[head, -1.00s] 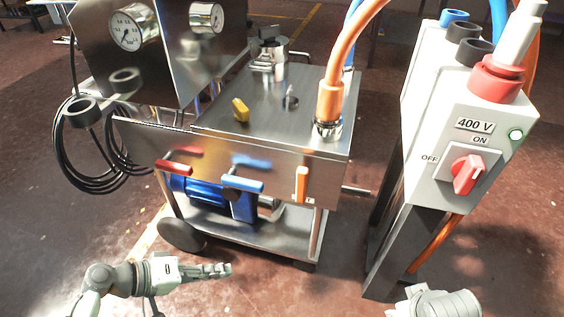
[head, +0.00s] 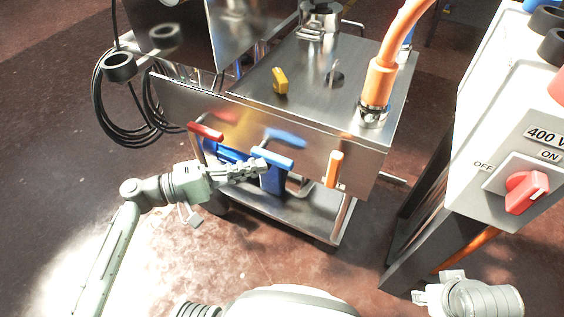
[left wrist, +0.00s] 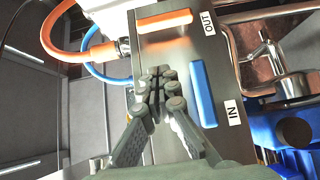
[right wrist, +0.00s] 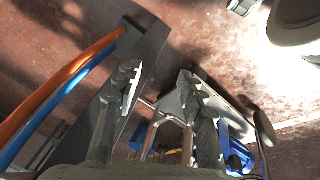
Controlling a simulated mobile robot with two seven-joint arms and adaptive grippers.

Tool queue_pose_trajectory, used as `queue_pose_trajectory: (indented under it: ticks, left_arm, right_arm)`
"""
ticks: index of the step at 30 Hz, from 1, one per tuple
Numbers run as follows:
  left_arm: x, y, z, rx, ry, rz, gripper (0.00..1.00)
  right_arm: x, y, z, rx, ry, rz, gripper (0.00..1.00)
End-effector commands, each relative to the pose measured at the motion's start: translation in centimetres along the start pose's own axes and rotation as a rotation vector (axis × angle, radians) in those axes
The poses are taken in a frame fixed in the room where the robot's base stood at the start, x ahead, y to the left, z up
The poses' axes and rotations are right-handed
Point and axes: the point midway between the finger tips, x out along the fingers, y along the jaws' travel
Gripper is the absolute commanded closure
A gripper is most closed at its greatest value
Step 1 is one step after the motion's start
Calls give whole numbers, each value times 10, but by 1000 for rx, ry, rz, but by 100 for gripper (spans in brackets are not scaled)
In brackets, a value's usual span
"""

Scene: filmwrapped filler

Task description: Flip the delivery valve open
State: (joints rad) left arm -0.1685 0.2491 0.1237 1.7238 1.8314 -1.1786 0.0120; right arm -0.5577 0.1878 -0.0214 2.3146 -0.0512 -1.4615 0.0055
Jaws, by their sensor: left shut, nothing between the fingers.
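The steel cart's front panel carries an orange lever (head: 334,169) that hangs upright, a blue lever (head: 272,158) lying level and a red lever (head: 205,132). My right gripper (right wrist: 160,85) is open and empty, low at the right.
A grey switch box (head: 480,150) with a red knob (head: 526,192) stands right of the cart. A thick orange hose (head: 385,70) rises from the cart top, near a yellow lever (head: 280,80). Black cable coils hang at the left. The floor before the cart is clear.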

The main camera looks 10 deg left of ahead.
Motion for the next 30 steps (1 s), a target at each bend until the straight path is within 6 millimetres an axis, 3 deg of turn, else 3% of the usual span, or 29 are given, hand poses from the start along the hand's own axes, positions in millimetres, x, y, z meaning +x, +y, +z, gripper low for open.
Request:
queue_pose_trajectory:
  ticks: [14,21,30]
  left_arm:
    - [96,3,3,-1,-3,2,100]
    - [115,1,25,-2,-2,1,100]
    - [118,0,29,0,-1,-1,100]
  right_arm:
    - [28,-5,1,-1,-11,-17,60]
    - [49,-11,3,1,-19,-30,60]
    - [53,-11,6,0,-22,-31,60]
